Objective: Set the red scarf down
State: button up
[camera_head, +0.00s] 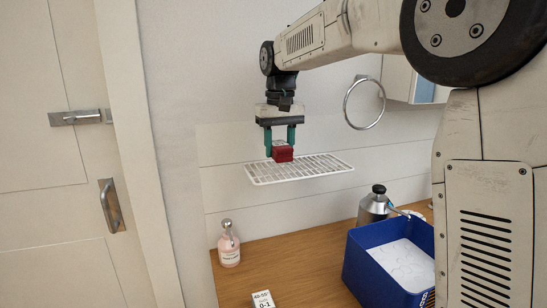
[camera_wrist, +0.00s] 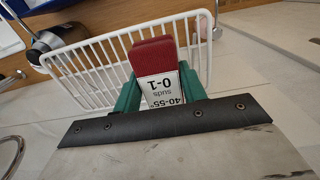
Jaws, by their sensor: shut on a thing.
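The red scarf (camera_head: 283,155) is a small red block-like bundle between my gripper's green fingers. In the wrist view the scarf (camera_wrist: 153,54) shows its red end, with a white label reading "40-55°", "0-1" and "suds" towards my gripper. My gripper (camera_head: 281,150) is shut on it and points down. In the wrist view the fingers (camera_wrist: 158,82) lie on either side of the label. The scarf is over the white wire rack (camera_head: 325,168) on the wall, near its left part. I cannot tell whether its underside touches the rack.
Below is a wooden counter (camera_head: 300,262) with a pink bottle (camera_head: 229,246), a small white labelled box (camera_head: 262,299), a blue bin (camera_head: 362,270) and a grey flask (camera_head: 373,207). A towel ring (camera_head: 382,103) hangs right of the rack. A door (camera_head: 50,180) stands left.

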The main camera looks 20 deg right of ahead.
aim_at(274, 157)
jog(key=shift+w+a+f, duration=0.1)
jog(key=shift+w+a, duration=0.1)
jog(key=shift+w, duration=0.4)
jog(key=shift+w+a+f, duration=0.1)
jog(key=shift+w+a, duration=0.05)
jog(key=shift+w, duration=0.4)
jog(key=shift+f, duration=1.65)
jog(key=shift+f, duration=0.2)
jog(key=o, duration=1)
jog(key=shift+c, duration=0.2)
notch_tip(274, 157, up, 12)
jog(key=shift+r, duration=0.2)
